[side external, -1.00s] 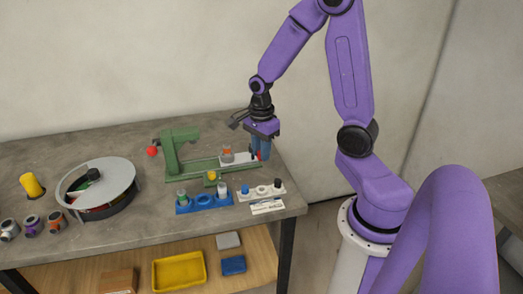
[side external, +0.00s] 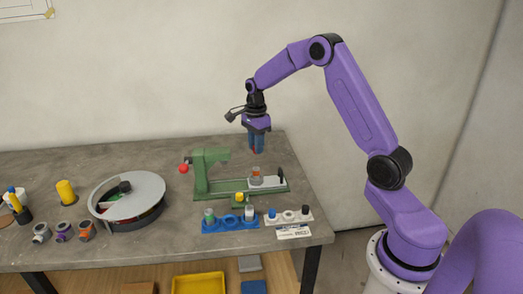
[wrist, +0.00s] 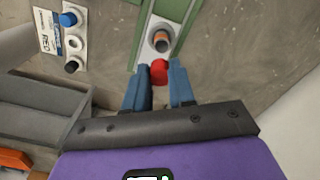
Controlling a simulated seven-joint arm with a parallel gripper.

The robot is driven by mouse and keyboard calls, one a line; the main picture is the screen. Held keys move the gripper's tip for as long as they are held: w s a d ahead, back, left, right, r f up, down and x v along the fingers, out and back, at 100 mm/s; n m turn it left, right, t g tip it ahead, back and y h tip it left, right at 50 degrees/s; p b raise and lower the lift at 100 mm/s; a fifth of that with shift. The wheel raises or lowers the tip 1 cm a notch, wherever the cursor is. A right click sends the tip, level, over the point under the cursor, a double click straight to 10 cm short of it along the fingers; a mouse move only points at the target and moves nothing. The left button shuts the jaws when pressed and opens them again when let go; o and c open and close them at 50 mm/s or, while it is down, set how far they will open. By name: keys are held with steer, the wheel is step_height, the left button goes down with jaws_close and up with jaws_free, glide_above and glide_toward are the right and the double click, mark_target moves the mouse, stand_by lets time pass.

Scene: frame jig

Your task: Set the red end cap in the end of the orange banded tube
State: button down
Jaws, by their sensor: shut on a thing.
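The red end cap (wrist: 159,72) is between the blue fingers of my gripper (wrist: 160,88). In the side external view, my gripper (side external: 257,150) is shut on it and hangs above the right part of the green frame jig (side external: 202,185). The orange banded tube (side external: 256,172) stands on the jig's pale sliding plate (side external: 270,182), below my fingers. In the wrist view, the tube's open dark end (wrist: 161,41) faces the camera, just beyond the cap. The cap appears apart from the tube.
A blue rack (side external: 230,225) and a white rack of small caps (side external: 289,217) stand in front of the jig. A round grey-lidded tray (side external: 145,187) is to the left, with several short tubes (side external: 64,231) nearby. The jig has a red knob (side external: 184,169).

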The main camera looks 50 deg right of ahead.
steer(key=shift+w+d+f, duration=0.1)
steer(key=shift+f, duration=2.45)
steer(key=shift+f, duration=0.15)
steer(key=shift+f, duration=0.35)
steer(key=shift+f, duration=0.2)
steer(key=c, duration=0.7)
jaws_free()
steer(key=shift+r, duration=0.15)
steer(key=shift+r, duration=0.65)
